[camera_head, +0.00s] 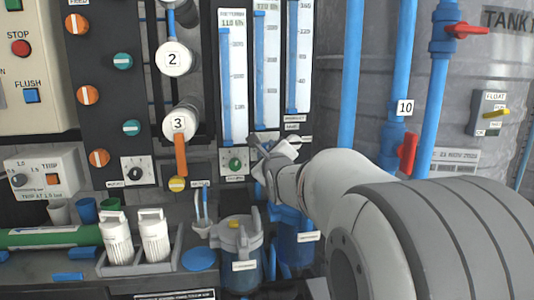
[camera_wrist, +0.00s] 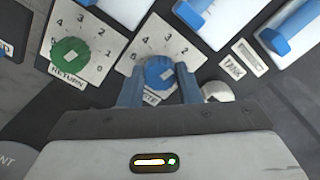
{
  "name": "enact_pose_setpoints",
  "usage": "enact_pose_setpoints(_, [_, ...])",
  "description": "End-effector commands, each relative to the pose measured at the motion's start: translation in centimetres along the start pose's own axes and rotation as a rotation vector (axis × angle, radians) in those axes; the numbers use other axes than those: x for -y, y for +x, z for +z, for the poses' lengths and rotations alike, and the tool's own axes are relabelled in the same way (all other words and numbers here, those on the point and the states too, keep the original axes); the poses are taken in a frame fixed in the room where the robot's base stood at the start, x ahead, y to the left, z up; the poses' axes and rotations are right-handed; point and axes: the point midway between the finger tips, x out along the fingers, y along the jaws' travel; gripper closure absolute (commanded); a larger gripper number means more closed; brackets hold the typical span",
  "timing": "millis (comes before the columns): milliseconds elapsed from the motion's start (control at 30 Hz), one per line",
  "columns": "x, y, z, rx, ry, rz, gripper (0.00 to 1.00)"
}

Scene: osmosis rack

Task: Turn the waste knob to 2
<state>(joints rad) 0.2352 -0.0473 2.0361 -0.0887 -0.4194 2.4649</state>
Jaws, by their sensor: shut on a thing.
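The waste knob (camera_wrist: 159,72) is a round blue knob on a pale dial plate (camera_wrist: 150,47) in the wrist view. In the head view my gripper (camera_head: 275,160) is at the panel and hides the knob.
The green return knob (camera_wrist: 70,58) is close on the left. Flow meter tubes (camera_head: 267,70) stand above. A clear filter housing (camera_head: 238,250) and two white cartridges (camera_head: 153,237) stand below. Blue pipes (camera_head: 352,75) and a red-handled valve (camera_head: 407,152) are on the right.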

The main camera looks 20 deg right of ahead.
Motion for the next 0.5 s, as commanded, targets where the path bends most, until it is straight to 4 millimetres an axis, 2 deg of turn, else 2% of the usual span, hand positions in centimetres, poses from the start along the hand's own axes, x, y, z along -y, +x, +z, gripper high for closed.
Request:
enact_pose_setpoints(200, [0.00, 0.01, 0.02, 0.001, 0.105, 0.000, 0.93])
enact_pose_setpoints(500, [0.01, 0.01, 0.01, 0.001, 0.166, 0.000, 0.93])
